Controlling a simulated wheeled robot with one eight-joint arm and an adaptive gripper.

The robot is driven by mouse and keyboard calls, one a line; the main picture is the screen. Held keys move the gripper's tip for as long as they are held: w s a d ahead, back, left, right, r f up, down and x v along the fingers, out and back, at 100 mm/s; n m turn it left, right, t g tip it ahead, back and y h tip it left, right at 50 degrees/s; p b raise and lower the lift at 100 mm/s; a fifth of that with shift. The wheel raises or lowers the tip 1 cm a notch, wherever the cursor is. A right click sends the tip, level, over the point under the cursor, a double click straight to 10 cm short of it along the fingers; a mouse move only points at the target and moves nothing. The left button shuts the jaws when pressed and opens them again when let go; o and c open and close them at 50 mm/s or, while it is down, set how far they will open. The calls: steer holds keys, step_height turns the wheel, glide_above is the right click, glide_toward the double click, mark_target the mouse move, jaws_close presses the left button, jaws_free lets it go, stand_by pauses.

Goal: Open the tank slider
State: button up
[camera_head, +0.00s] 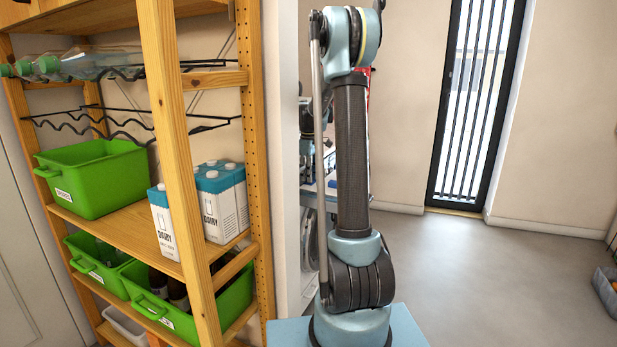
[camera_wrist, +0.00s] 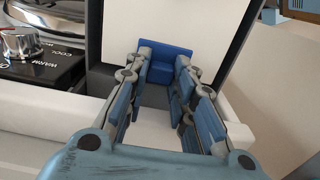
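In the wrist view, a small blue block (camera_wrist: 171,72), which looks like the tank slider, sits at the lower edge of a white upright panel (camera_wrist: 178,22). My gripper (camera_wrist: 163,58) reaches toward it with its two fingers apart. The fingertips are near the block's left and right sides, and its middle shows between them. I cannot tell whether either finger touches it. In the head view, my arm stands in the middle and hides most of the place where the gripper works; the slider cannot be made out there.
A chrome knob (camera_wrist: 20,43) on a black panel marked WARM and COOL is at the left in the wrist view. A white ledge (camera_wrist: 238,135) runs along the right. In the head view, a wooden shelf (camera_head: 178,130) stands left; open floor (camera_head: 480,270) lies right.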

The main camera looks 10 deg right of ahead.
mark_target(314, 182)
jaws_close()
steer(key=shift+s+d, duration=0.85)
steer(key=shift+d, duration=0.3)
steer(key=o, duration=0.8)
jaws_free()
steer(key=shift+c, duration=0.2)
step_height(314, 182, up, 12)
steer(key=shift+w+a, duration=0.1)
